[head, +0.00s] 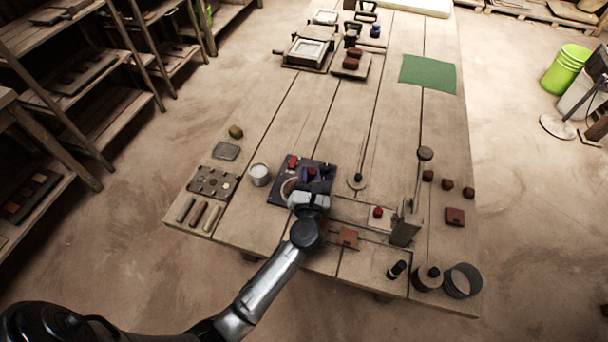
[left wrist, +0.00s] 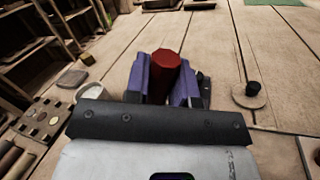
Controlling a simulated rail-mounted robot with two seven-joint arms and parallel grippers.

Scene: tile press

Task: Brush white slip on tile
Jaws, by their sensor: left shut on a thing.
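My left gripper (head: 310,178) is over the dark tray (head: 280,199) near the table's middle front. In the left wrist view, its purple fingers (left wrist: 168,82) are shut on a red faceted handle (left wrist: 167,66). The handle's lower end is hidden, so I cannot tell whether it is a brush. A white-grey cup (head: 260,175) stands just left of the tray, and it also shows in the left wrist view (left wrist: 92,92). A reddish-brown tile (head: 348,237) lies right of my gripper, nearer the front edge. My right gripper is not in view.
A holed block (head: 212,182) and several rods (head: 197,214) lie at the left. An upright lever device (head: 406,227) stands at the right, near dark rings (head: 462,281). The table's centre beyond the tray is mostly clear.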

